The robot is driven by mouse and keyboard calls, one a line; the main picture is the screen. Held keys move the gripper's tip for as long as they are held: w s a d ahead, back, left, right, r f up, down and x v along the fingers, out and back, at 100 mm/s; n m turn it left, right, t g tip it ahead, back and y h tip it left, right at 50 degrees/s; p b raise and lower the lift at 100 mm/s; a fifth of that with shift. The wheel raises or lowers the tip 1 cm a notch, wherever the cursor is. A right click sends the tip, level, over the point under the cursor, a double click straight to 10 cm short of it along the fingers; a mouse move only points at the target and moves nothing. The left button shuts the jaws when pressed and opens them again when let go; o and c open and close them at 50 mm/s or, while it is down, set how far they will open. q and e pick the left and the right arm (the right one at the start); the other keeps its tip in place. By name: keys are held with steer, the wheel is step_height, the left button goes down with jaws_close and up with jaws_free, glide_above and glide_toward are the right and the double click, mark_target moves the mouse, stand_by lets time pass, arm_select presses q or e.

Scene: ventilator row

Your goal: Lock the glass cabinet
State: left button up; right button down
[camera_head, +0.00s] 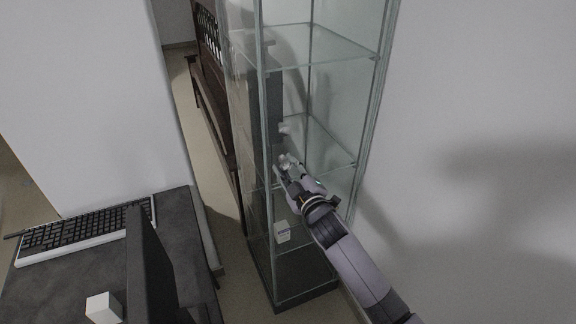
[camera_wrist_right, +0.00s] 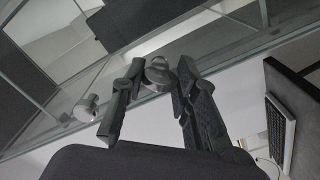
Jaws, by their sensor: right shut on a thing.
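The tall glass cabinet (camera_head: 318,90) stands against the wall, with glass shelves and a dark base. My right gripper (camera_head: 287,170) reaches to the cabinet's front at about mid height. In the right wrist view, the gripper (camera_wrist_right: 160,80) has its fingers on either side of a small round grey knob (camera_wrist_right: 158,71) by the glass edge and is shut on it. A second round grey knob (camera_wrist_right: 87,107) shows to the left, clear of the fingers. I cannot tell whether the lock is turned. My left gripper is not in view.
A small white box (camera_head: 282,231) is inside the cabinet, low down. A dark wooden bench (camera_head: 212,95) stands behind at left. A dark desk (camera_head: 178,235) with a keyboard (camera_head: 85,228), a monitor (camera_head: 148,265) and a white cube (camera_head: 103,308) is at front left. Floor shows between.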

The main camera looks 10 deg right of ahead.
steer(key=n, duration=0.4)
steer(key=shift+n+p, duration=0.3)
steer(key=shift+n, duration=1.9)
steer(key=c, duration=1.2)
jaws_free()
steer(key=s, duration=0.4)
steer(key=s+d, duration=0.1)
steer(key=s, duration=0.3)
steer(key=s+d, duration=0.1)
steer(key=s, duration=0.2)
steer(key=shift+s+d, duration=0.15)
steer(key=shift+s, duration=0.25)
